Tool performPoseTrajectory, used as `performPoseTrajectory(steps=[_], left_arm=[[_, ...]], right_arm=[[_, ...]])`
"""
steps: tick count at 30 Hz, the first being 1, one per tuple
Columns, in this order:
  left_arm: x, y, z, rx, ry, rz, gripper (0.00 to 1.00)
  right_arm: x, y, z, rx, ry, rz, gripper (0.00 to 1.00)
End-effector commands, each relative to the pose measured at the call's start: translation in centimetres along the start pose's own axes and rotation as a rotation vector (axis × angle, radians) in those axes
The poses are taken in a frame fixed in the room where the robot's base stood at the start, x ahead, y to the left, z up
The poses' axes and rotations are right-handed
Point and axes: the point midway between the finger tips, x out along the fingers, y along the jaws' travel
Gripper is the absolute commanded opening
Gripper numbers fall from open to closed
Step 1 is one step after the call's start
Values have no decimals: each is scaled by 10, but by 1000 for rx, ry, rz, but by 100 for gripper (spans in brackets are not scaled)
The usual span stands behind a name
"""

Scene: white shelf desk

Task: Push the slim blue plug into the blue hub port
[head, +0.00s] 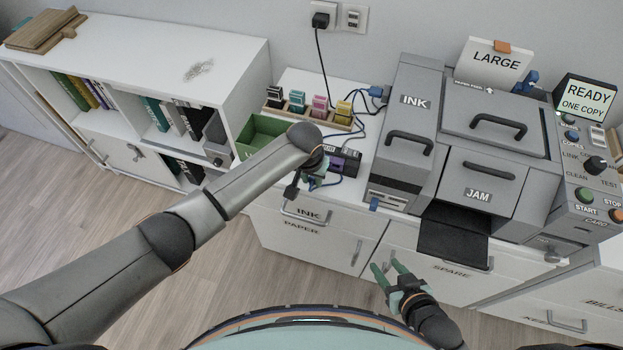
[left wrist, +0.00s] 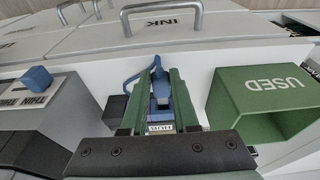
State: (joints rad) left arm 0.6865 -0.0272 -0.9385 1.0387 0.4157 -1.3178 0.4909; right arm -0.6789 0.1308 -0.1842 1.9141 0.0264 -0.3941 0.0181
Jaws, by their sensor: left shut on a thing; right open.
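My left gripper (head: 314,172) is at the left end of the dark hub (head: 345,163), which has a purple part on it. In the left wrist view, my left gripper (left wrist: 158,88) has its green fingers shut on the slim blue plug (left wrist: 160,92). A blue cable loops from the plug. A small label (left wrist: 160,127) shows between the fingers, close to the plug. The blue port is hidden, so I cannot tell whether the plug touches it. My right gripper (head: 390,272) is open and empty in front of the drawers.
A green USED bin (head: 262,132) stands left of the hub, and it also shows close by in the left wrist view (left wrist: 262,90). Ink bottles stand in a wooden rack (head: 308,117) behind. The grey printer (head: 470,150) stands to the right. Loose blue cables lie near the hub.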

Motion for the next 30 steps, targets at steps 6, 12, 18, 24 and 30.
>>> performPoseTrajectory(steps=[6,12,18,24,30], left_arm=[[2,1,-6,0,1,1,0],[3,1,-11,0,1,2,0],[4,0,-16,0,1,1,0],[5,1,-20,0,1,1,0],[5,0,-24,0,1,1,33]], right_arm=[[4,0,4,0,0,0,50],[6,0,7,0,0,0,50],[10,1,11,0,0,0,50],[13,1,14,0,0,0,50],[14,1,15,0,0,0,50]])
